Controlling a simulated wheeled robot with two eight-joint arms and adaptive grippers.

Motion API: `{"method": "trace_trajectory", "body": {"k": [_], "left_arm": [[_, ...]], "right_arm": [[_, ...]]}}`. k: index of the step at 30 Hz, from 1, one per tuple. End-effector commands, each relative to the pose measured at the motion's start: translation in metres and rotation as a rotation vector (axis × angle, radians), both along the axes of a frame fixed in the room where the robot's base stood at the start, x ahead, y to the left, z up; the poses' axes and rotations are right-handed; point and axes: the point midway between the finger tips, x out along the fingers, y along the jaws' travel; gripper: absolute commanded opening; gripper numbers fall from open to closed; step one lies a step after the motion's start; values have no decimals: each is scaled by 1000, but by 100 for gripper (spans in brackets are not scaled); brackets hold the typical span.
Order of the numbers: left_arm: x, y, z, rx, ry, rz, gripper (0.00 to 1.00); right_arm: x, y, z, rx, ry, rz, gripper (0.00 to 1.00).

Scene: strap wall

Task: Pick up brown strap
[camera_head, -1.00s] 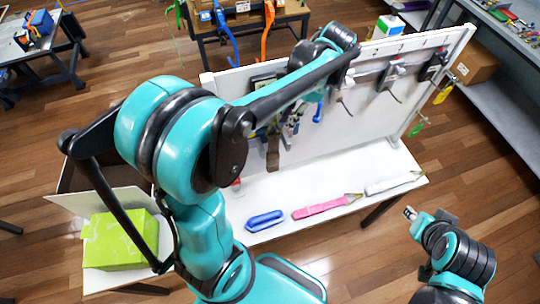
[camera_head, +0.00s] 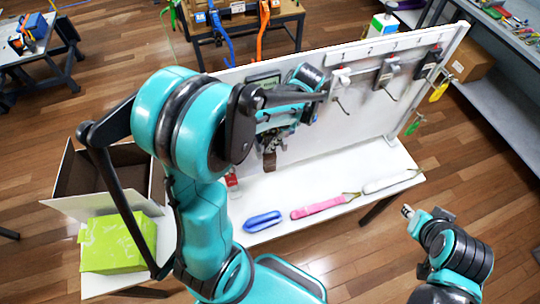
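The brown strap (camera_head: 269,162) hangs at the lower left of the white wall panel, its lower end showing just above the white table. My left gripper (camera_head: 272,140) is at the strap's upper part, close against the panel. The gripper and my forearm hide the strap's top and its hook. I cannot tell whether the fingers are closed on the strap. My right gripper (camera_head: 408,212) is low at the right, away from the table, and its fingers are too small to read.
On the white table (camera_head: 285,187) lie a blue strap (camera_head: 263,221), a pink strap (camera_head: 318,207) and a white strap (camera_head: 392,182). Hooks (camera_head: 388,75) line the panel (camera_head: 365,115). A green box (camera_head: 118,242) and an open brown box (camera_head: 100,172) stand at the left.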

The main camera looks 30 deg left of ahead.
Motion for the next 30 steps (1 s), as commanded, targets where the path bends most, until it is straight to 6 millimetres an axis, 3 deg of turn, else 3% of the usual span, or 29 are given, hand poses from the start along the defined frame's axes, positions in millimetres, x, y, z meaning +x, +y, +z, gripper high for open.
{"method": "trace_trajectory", "body": {"k": [2,3,4,19,27,30], "left_arm": [[0,0,0,0,0,0,15],[0,0,0,0,0,0,4],[0,0,0,0,0,0,0],[0,0,4,0,0,0,0],[0,0,36,0,0,0,0],[-13,-16,36,0,0,-4,0]], "right_arm": [[0,0,0,0,0,0,32],[0,0,0,0,0,0,32],[0,0,0,0,0,0,32],[0,0,0,0,0,0,32],[0,0,2,0,0,0,32],[0,0,0,0,0,0,32]]}}
